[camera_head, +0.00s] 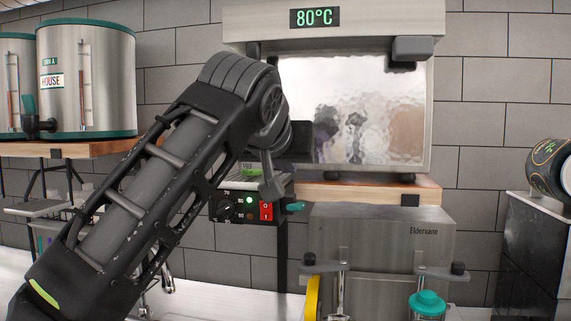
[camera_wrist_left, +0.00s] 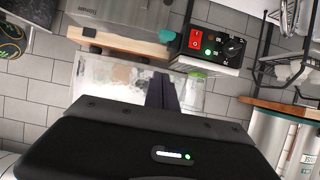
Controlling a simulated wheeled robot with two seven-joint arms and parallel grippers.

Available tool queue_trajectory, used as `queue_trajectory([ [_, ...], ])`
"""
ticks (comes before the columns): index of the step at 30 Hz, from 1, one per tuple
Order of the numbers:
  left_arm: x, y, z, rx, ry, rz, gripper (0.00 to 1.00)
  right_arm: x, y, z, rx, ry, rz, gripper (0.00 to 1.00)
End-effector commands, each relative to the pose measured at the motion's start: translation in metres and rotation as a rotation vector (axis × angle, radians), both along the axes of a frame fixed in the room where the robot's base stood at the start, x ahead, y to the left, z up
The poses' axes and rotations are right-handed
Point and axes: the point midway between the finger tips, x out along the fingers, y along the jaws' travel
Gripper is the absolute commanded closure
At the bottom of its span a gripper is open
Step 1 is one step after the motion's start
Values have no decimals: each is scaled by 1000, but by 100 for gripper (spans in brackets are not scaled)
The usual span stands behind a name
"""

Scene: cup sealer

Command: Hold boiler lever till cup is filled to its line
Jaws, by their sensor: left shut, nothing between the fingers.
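The boiler is a steel box (camera_head: 365,120) with a rippled shiny front and a green 80°C readout (camera_head: 314,17), standing on a wooden shelf. A teal lever (camera_head: 295,207) sticks out to the right of the small control box (camera_head: 240,208) below the shelf; it also shows in the wrist view (camera_wrist_left: 168,35). I cannot tell whether it is the boiler lever. My left arm reaches up before the boiler's left side and mostly hides the hand. In the wrist view my left gripper (camera_wrist_left: 160,90) is shut and empty, in front of the boiler. My right gripper is out of view.
Steel urns (camera_head: 90,80) with teal rims stand on a wooden shelf at left. A steel Eldervane machine (camera_head: 385,245) is below the boiler, with a teal-capped part (camera_head: 428,303) in front. A dark round container (camera_head: 550,168) sits at far right.

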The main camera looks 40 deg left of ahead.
Motion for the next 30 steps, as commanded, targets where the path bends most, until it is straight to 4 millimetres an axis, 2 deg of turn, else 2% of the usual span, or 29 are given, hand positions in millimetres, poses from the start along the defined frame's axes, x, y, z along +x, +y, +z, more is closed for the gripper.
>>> queue_trajectory([
  [10, 57, 32, -29, 0, 6, 2, 100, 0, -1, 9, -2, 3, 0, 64],
  [13, 52, 29, -48, 2, 3, 1, 100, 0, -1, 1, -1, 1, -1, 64],
  [18, 50, 28, -63, 1, 3, 1, 100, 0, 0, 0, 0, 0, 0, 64],
  [30, 49, 27, -68, 0, 1, 1, 100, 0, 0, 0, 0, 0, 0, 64],
])
